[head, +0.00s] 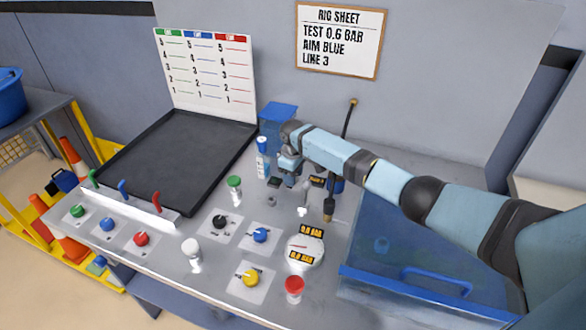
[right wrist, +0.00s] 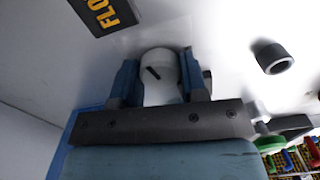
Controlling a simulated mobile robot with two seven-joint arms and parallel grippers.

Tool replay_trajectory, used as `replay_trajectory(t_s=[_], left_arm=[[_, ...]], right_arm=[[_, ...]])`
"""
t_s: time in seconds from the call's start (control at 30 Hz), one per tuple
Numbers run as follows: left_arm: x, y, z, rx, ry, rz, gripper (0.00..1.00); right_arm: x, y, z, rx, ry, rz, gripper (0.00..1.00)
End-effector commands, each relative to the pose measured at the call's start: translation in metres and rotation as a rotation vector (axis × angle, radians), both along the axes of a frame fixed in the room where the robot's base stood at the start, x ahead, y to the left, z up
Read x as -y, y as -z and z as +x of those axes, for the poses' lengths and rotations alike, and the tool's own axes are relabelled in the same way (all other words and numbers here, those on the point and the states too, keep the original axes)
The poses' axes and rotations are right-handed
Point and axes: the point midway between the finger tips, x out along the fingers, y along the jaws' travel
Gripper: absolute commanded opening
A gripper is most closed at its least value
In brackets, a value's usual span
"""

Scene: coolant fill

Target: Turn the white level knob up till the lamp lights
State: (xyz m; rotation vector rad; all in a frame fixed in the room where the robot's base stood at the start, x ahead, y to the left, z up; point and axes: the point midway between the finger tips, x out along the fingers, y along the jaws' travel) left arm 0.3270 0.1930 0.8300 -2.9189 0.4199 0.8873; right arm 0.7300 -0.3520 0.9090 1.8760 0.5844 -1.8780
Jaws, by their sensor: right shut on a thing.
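My right gripper (head: 289,178) reaches down to the panel in the head view, near the blue box at the back. In the right wrist view its two blue fingers (right wrist: 161,85) are shut on the white level knob (right wrist: 158,62), one on each side. The knob's round face carries a short dark pointer mark, set at a slant. In the head view the gripper hides the knob. I cannot make out a lit lamp in either view. My left gripper is not in view.
A dark display (head: 318,181) sits right of the gripper; its lettering (right wrist: 103,15) is partly cut off. The black tray (head: 180,150) is empty.

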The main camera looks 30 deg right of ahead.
Motion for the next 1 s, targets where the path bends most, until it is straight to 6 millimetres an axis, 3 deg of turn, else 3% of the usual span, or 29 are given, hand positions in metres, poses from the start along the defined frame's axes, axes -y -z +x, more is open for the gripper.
replay_trajectory(t_s=[0.3, 0.73, 0.77, 0.83, 0.87, 1.0], left_arm=[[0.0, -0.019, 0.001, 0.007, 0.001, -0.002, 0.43], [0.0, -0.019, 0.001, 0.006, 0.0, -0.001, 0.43], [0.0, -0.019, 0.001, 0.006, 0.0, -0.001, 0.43], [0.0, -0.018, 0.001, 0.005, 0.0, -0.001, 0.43], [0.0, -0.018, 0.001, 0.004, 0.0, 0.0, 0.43], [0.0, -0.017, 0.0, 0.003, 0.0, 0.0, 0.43]], right_arm=[[0.0, -0.001, 0.0, 0.0, 0.101, 0.001, 0.17], [0.0, -0.001, 0.001, 0.002, 0.112, 0.001, 0.17], [0.0, -0.001, 0.001, 0.002, 0.112, 0.001, 0.45], [0.0, -0.001, 0.001, 0.002, 0.112, 0.001, 0.61], [0.0, -0.001, 0.001, 0.002, 0.112, 0.001, 0.66], [0.0, 0.0, 0.0, 0.001, 0.111, 0.0, 0.66]])
